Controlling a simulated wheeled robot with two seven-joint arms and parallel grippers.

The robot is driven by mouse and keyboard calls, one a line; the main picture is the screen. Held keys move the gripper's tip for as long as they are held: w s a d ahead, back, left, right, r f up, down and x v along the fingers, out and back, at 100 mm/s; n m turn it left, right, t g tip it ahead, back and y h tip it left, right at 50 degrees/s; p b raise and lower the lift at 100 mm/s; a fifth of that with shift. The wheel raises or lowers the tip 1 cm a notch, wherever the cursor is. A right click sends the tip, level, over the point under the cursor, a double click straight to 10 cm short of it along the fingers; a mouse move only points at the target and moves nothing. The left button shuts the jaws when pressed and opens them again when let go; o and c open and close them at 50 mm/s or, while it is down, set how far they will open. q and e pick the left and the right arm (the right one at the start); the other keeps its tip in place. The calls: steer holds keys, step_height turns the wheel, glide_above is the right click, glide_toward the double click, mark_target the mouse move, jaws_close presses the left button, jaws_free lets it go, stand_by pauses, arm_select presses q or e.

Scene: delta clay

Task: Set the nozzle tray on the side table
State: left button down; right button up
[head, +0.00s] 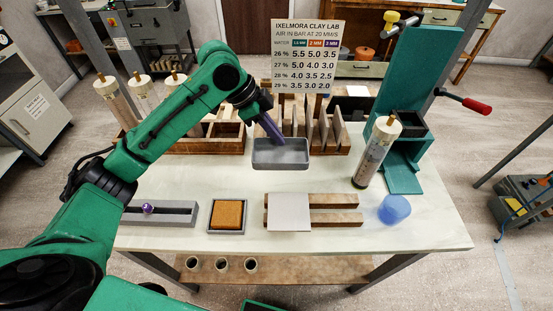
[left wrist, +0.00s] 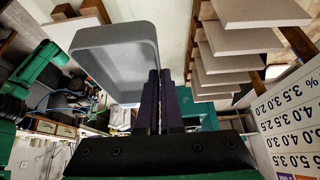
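The nozzle tray, a shallow grey rectangular tray (head: 281,153), is at the back middle of the pale worktable (head: 330,240). It looks empty. My left gripper (head: 272,132) reaches down to its rim from the upper left. In the left wrist view the tray (left wrist: 112,60) fills the upper left, and the dark fingers (left wrist: 160,95) are close together at its wall, pinching it. I cannot tell whether its underside touches the table. No table is marked as the side table. My right gripper is out of view.
Wooden racks with upright boards (head: 330,137) stand behind the tray. A clay cartridge (head: 376,153) and a green press (head: 405,110) are at right. In front lie a sponge tray (head: 227,216), a white tile on wooden bars (head: 289,212) and a blue cup (head: 394,209). The front right tabletop is clear.

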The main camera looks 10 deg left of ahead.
mark_target(277, 150)
arm_select(q)
steer(key=f, duration=0.2)
steer(key=w+f, duration=0.1)
steer(key=f, duration=0.4)
steer(key=shift+w+p, duration=0.15)
steer(key=shift+p, duration=0.2)
steer(key=f, duration=0.4)
steer(key=shift+s+p, duration=0.3)
steer(key=shift+p, duration=0.05)
steer(key=shift+f, duration=0.15)
steer(key=shift+w, duration=0.15)
steer(key=c, duration=1.1)
jaws_free()
steer(key=shift+f, duration=0.1)
steer(key=b+v, duration=0.1)
steer(key=v, duration=1.1)
steer(key=shift+b, duration=0.4)
